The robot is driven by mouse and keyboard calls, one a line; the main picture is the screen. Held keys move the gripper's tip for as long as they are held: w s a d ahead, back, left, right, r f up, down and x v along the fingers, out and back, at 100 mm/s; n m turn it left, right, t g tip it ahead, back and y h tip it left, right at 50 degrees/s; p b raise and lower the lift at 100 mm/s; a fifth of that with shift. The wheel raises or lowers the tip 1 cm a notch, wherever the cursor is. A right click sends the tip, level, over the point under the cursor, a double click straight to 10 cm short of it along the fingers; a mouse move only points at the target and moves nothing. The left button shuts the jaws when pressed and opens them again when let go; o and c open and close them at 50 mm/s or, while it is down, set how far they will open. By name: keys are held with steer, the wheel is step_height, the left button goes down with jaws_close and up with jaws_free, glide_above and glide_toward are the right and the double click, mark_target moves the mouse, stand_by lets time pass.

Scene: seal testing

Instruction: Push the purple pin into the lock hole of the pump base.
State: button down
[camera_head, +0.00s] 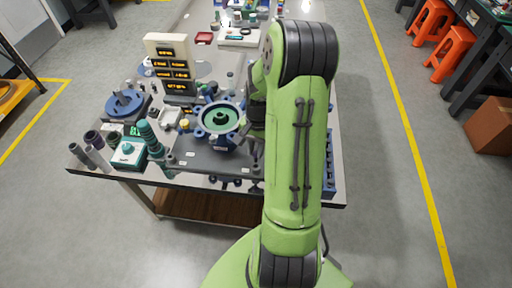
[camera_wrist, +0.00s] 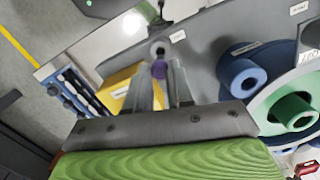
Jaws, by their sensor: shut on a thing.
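In the wrist view, my gripper (camera_wrist: 158,82) is shut on the purple pin (camera_wrist: 159,69), which shows between the fingertips. A round grey fitting with a dark centre (camera_wrist: 157,47) lies just beyond the pin's end; I cannot tell whether the pin touches it or is inside it. The pump base is a grey plate (camera_wrist: 205,45) with a blue round boss and a green hub on its right side.
A yellow block (camera_wrist: 118,88) and a dark blue rack (camera_wrist: 78,98) lie left of my gripper in the wrist view. In the head view, a display stand (camera_head: 170,65), a blue disc fixture (camera_head: 124,103) and a stacked teal part (camera_head: 149,138) crowd the table's left side.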

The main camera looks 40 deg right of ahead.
mark_target(256, 155)
stand_by(0.3)
steer(key=shift+f+b, duration=0.9)
steer(key=shift+f, duration=0.25)
steer(key=shift+f+b, duration=0.55)
steer(key=shift+f, duration=0.2)
steer(key=c, duration=0.9)
jaws_free()
steer(key=shift+r, duration=0.1)
